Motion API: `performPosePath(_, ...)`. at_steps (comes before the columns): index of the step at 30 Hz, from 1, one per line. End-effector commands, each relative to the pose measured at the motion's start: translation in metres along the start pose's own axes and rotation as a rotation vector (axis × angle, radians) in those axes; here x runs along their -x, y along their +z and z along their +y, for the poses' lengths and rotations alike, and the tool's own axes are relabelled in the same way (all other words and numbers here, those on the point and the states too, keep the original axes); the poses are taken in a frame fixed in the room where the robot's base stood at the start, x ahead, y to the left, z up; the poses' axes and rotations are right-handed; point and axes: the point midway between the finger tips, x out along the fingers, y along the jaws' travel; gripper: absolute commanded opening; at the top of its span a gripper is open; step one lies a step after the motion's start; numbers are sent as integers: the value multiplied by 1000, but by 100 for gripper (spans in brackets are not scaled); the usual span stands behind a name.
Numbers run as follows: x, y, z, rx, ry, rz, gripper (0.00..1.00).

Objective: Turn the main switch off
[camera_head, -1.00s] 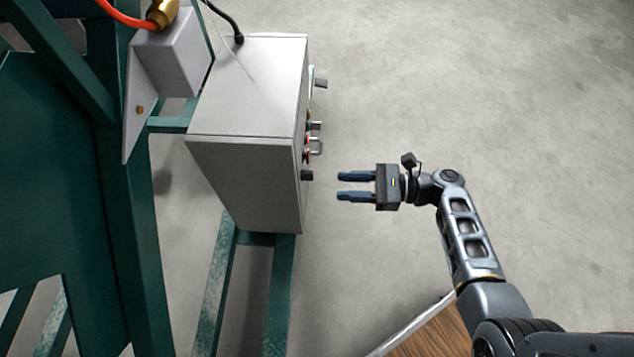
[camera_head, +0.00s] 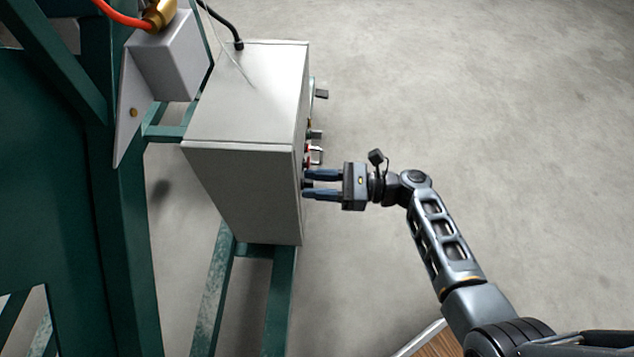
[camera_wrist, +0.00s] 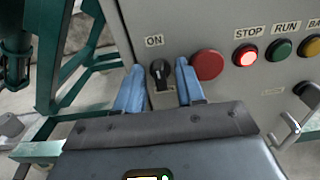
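The grey control box (camera_head: 245,160) stands on a green frame, with its panel facing right in the head view. In the wrist view its panel shows a black rotary switch (camera_wrist: 160,72) below an "ON" label (camera_wrist: 154,41). A label below the switch is mostly hidden. My gripper (camera_head: 312,185) is at the panel's near end. In the wrist view its two blue fingers (camera_wrist: 158,88) are open, one on each side of the switch. I see a gap between the fingers and the knob; whether either finger touches it I cannot tell.
Right of the switch are a large red button (camera_wrist: 207,65), a lit red STOP button (camera_wrist: 246,56), a green RUN button (camera_wrist: 280,49) and a yellow button (camera_wrist: 310,46). A metal handle (camera_wrist: 290,128) sticks out lower right. Open concrete floor (camera_head: 480,110) lies right of the box.

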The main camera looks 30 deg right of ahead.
Motion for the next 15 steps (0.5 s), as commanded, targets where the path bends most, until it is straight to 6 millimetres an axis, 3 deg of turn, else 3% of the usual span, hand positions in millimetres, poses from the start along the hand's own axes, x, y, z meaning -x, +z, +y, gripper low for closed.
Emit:
performPosePath(3,0,0,0,1,0,0,38)
performPosePath(15,0,0,0,1,0,1,0)
